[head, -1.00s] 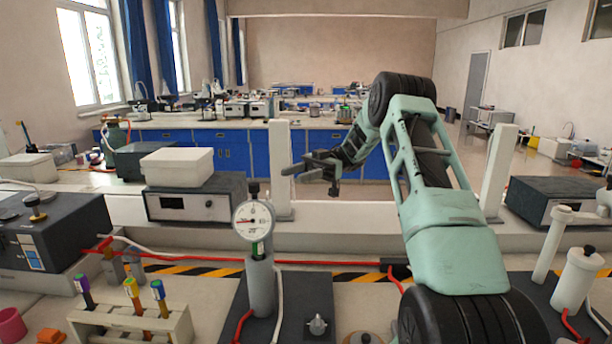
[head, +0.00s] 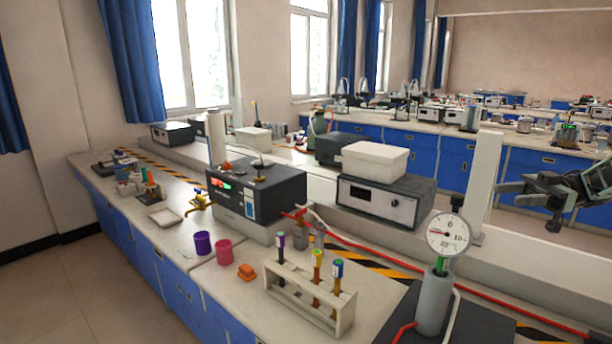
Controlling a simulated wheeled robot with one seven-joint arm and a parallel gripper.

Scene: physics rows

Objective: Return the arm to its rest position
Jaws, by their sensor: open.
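My gripper (head: 515,198) shows at the right edge of the head view, raised above the bench and to the right of the white post. Its jaws are open, and nothing shows between them. Only the gripper and a bit of my dark wrist are in view; the rest of my arm is outside the frame.
A dial gauge (head: 447,234) on a grey cylinder stands below and left of my gripper. A white post (head: 483,185) rises beside it. A test tube rack (head: 310,300), purple cup (head: 202,243), pink cup (head: 224,252) and dark instrument (head: 257,195) stand on the bench.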

